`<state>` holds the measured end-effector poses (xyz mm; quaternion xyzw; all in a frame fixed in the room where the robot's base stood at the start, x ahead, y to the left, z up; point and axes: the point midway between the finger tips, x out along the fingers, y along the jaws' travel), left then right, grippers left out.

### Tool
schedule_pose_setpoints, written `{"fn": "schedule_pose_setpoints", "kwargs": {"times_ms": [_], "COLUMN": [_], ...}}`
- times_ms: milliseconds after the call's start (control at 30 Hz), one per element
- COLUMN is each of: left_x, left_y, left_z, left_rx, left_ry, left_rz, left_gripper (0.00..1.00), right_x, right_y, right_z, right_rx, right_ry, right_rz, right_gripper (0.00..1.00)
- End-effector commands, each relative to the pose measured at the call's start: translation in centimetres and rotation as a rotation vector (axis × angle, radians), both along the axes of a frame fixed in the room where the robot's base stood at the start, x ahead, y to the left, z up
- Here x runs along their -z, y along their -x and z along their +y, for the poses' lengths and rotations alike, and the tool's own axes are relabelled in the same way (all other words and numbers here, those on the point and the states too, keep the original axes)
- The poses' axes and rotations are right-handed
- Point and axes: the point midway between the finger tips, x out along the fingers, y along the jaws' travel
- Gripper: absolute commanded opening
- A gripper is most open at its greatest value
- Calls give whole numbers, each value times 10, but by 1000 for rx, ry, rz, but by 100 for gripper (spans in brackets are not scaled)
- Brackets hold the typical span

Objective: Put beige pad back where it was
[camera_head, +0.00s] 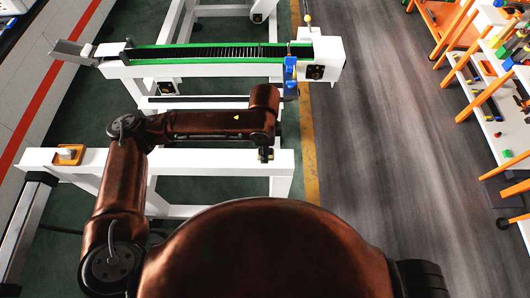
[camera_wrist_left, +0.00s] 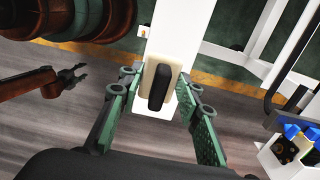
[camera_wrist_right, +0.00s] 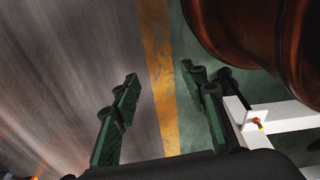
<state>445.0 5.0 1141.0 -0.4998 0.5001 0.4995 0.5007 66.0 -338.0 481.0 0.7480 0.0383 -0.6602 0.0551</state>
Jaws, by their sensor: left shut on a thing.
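The beige pad (camera_wrist_left: 147,86), with a black block (camera_wrist_left: 160,88) on it, shows between the fingers of my left gripper (camera_wrist_left: 158,82) in the left wrist view. My left gripper is shut on the pad, at the end of a white beam (camera_wrist_left: 180,25). In the head view, my left gripper (camera_head: 265,154) hangs at the right end of the near white beam (camera_head: 180,162), and the pad cannot be made out. My right gripper (camera_wrist_right: 160,85) is open and empty above the floor. It also shows in the left wrist view (camera_wrist_left: 84,75).
An orange holder with a white piece (camera_head: 68,154) sits at the near beam's left end. A green-edged conveyor (camera_head: 200,54) with a blue part (camera_head: 290,72) stands behind. A shelf rack (camera_head: 490,95) with small parts stands at right. The grey floor (camera_head: 390,130) between is clear.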

Motion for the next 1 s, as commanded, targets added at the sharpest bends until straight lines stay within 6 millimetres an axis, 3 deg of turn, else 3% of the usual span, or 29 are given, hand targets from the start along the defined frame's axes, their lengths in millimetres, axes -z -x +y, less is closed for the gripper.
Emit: {"fn": "schedule_pose_setpoints", "kwargs": {"times_ms": [233,467,833,867,1000], "left_x": [13,43,48,48,48], "left_y": [-11,-12,-12,-12,-12], "left_z": [-2,-2,-2,-2,-2], "left_rx": [-3,-1,-1,0,0], "left_ry": [0,0,1,1,1], "left_rz": [2,0,0,-1,-1], "left_gripper": [9,9,9,34,43], "right_x": [-1,-9,-9,-9,-9], "right_y": [10,27,18,17,15], "right_z": [-1,-1,-1,-1,-1], "right_rx": [2,7,5,5,4], "right_ry": [1,2,2,2,2], "right_rz": [15,36,24,23,20], "right_gripper": [40,40,40,40,40]}}
